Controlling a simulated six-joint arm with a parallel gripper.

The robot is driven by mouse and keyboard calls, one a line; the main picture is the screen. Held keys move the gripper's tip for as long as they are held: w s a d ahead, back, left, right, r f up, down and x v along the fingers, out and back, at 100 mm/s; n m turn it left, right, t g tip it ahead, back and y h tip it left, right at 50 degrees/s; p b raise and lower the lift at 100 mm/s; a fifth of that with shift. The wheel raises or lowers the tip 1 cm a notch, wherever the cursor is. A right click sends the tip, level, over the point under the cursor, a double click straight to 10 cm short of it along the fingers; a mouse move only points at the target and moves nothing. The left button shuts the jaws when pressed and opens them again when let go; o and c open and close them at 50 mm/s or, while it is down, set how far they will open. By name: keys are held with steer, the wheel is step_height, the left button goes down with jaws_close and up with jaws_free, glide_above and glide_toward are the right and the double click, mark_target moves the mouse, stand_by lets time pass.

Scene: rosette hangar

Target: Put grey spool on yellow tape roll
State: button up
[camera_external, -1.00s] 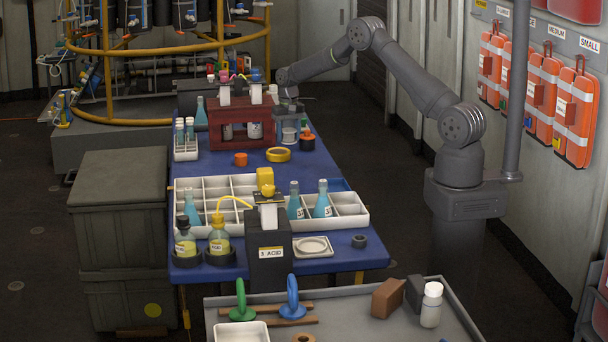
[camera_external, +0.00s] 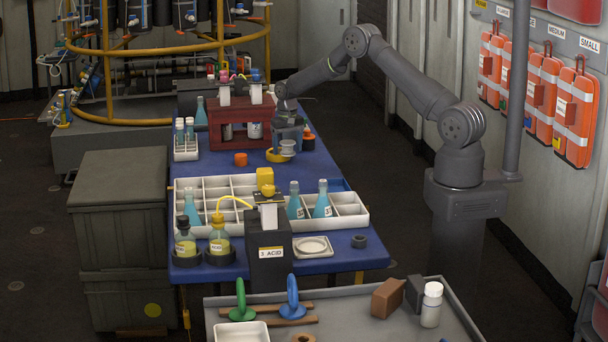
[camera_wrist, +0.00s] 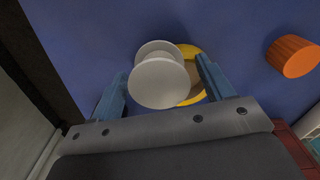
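The grey spool (camera_external: 288,147) is pale, with two round flanges. My gripper (camera_external: 287,135) is shut on it, and the spool hangs just under the gripper in the external view. In the wrist view the spool (camera_wrist: 158,82) sits between the two blue fingers of my gripper (camera_wrist: 162,78). The yellow tape roll (camera_external: 271,156) lies flat on the blue table. The spool covers its right part in the external view. In the wrist view the tape roll (camera_wrist: 197,95) shows behind the spool, offset to the right. I cannot tell whether spool and roll touch.
An orange cylinder (camera_external: 240,159) stands left of the tape roll and also shows in the wrist view (camera_wrist: 293,56). A dark red rack (camera_external: 214,137) stands behind. A black and orange item (camera_external: 308,142) is close on the right.

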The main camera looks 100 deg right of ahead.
mark_target(288, 142)
step_height(288, 142, up, 12)
steer(key=shift+r, duration=0.2)
stand_by(0.4)
steer(key=shift+f, duration=0.1)
step_height(288, 142, down, 12)
steer(key=shift+r, duration=2.05)
steer(key=shift+f, duration=0.1)
